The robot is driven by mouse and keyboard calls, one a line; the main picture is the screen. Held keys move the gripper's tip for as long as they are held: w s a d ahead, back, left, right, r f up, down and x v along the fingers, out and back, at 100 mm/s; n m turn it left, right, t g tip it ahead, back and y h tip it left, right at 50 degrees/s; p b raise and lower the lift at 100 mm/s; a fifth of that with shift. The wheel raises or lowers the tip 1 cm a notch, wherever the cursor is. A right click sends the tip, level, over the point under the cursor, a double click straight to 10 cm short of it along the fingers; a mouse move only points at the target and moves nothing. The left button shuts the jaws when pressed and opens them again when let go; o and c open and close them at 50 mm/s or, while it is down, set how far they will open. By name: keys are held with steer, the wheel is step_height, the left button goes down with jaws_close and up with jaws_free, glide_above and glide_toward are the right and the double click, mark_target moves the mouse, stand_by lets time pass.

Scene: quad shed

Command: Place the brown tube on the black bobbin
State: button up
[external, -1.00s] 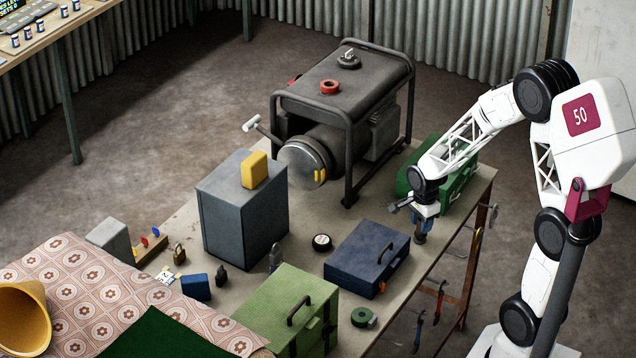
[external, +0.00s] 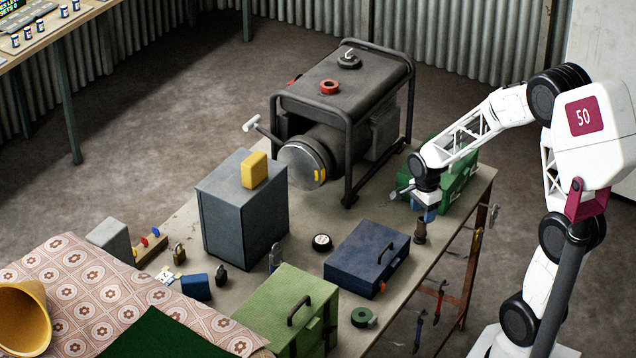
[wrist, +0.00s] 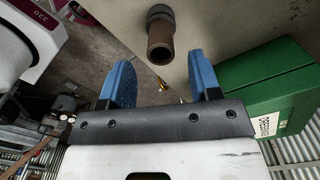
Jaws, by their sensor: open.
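The brown tube (external: 420,231) stands upright near the right edge of the table. In the wrist view the tube (wrist: 160,42) shows its open end, with a wider dark collar at its far end. My gripper (external: 424,213) is open and empty, just above and behind the tube. In the wrist view its blue fingers (wrist: 158,68) are apart and the tube is beyond their tips, not between them. A small round black piece with a pale top, which looks like the black bobbin (external: 322,242), lies left of the blue case. The bobbin is not visible in the wrist view.
The blue case (external: 366,258) lies between the bobbin and the tube. A green box (external: 455,188) is close behind my gripper. The generator (external: 345,110), grey cabinet (external: 242,215), light green case (external: 290,310) and green tape roll (external: 364,317) stand around.

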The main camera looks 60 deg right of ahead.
step_height(320, 180, up, 8)
stand_by(0.4)
steer(key=shift+f, duration=0.15)
stand_by(0.3)
steer(key=s+a+r+n+t, duration=0.1)
steer(key=s+a+r+n, duration=0.5)
steer(key=s+a+n, duration=0.2)
steer(key=s+a+r+n+t, duration=0.1)
steer(key=s+a+r+n, duration=0.5)
steer(key=a+n, duration=0.6)
steer(key=s+n, duration=0.2)
steer(key=n, duration=0.1)
steer(key=shift+s+t, duration=0.2)
steer(key=shift+t, duration=0.1)
